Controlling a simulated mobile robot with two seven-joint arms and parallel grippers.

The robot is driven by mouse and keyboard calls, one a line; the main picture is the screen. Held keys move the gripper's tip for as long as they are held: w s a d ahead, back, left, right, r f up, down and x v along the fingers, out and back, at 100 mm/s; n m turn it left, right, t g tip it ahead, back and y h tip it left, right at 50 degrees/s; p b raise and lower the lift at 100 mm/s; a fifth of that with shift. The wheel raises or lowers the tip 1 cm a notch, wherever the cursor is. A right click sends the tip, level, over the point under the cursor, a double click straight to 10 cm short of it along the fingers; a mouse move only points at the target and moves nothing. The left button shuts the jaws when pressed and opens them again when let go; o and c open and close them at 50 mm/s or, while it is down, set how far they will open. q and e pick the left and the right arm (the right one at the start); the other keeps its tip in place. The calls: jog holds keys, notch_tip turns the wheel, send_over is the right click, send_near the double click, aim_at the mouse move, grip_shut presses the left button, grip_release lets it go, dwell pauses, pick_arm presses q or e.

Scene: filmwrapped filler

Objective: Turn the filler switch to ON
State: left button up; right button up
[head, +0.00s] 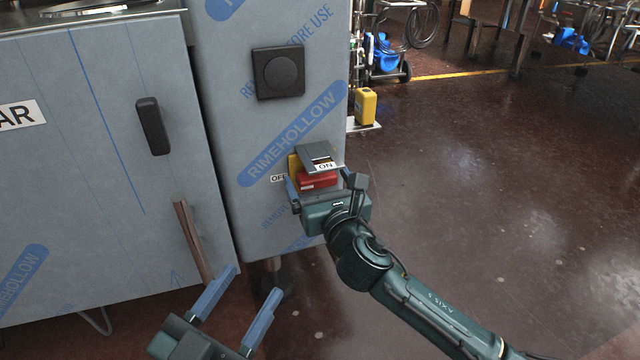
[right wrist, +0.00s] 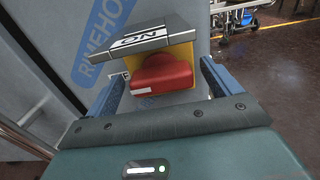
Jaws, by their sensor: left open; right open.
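The filler switch has a red handle (head: 317,180) on a yellow plate (head: 294,166), under a grey hood with an ON label (head: 325,166). An OFF label, partly hidden, is on the panel at its left. My right gripper (head: 318,187) is at the switch, its open fingers on either side of the red handle. In the right wrist view the red handle (right wrist: 162,75) sits between the two blue fingers (right wrist: 160,84), with visible gaps; contact cannot be told. My left gripper (head: 244,296) is open and empty, low in front of the cabinet.
A film-wrapped cabinet (head: 90,180) with a dark handle (head: 152,126) fills the left. A black round knob (head: 278,72) is on the panel above the switch. A yellow canister (head: 366,106) stands behind the panel. The floor at right is clear.

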jog(key=shift+c, duration=0.3)
jog(key=c, duration=0.9)
pick_arm(q)
jog(key=shift+r, duration=0.1)
pick_arm(e)
jog(key=shift+c, duration=0.2)
